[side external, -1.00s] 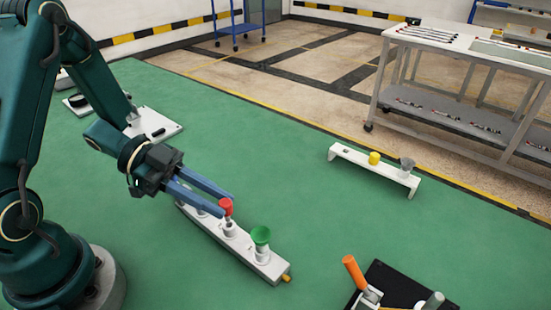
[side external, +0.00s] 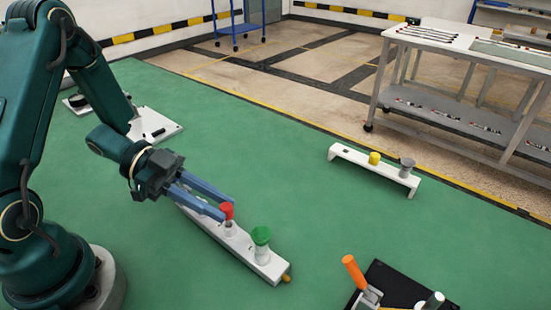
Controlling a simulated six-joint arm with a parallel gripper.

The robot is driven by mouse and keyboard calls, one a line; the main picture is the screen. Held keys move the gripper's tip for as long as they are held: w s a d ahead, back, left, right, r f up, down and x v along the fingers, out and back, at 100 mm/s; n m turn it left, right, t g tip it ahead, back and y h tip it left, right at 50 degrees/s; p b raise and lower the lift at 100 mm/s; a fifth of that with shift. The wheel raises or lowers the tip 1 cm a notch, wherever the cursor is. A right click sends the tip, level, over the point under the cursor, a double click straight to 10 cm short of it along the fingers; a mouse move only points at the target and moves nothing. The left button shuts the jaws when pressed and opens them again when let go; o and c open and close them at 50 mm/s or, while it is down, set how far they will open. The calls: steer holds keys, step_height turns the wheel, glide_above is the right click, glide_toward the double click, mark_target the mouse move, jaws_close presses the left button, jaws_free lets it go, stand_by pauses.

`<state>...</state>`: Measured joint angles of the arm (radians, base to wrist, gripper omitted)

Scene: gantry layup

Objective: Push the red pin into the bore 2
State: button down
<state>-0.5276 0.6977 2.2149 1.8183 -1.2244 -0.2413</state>
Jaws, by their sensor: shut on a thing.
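The red pin (side external: 227,210) is upright, with its red head between the fingertips of my gripper (side external: 226,207). My gripper is shut on it. The pin stands over a pale collar at the middle of a long white block (side external: 241,248), which holds the bores. The lower part of the pin is hidden, so I cannot tell how deep it sits. A green-headed pin (side external: 261,236) stands on the same block, nearer its front right end. My fingers hide the block's far left part.
A white rack (side external: 345,154) with a yellow piece (side external: 375,158) and a grey piece (side external: 407,167) stands at the back right. A black base (side external: 398,287) with an orange-handled clamp (side external: 353,273) is at front right. The green mat between is clear.

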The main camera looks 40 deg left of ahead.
steer(key=shift+f, duration=1.1)
steer(key=c, duration=0.6)
jaws_free()
steer(key=shift+v, duration=2.55)
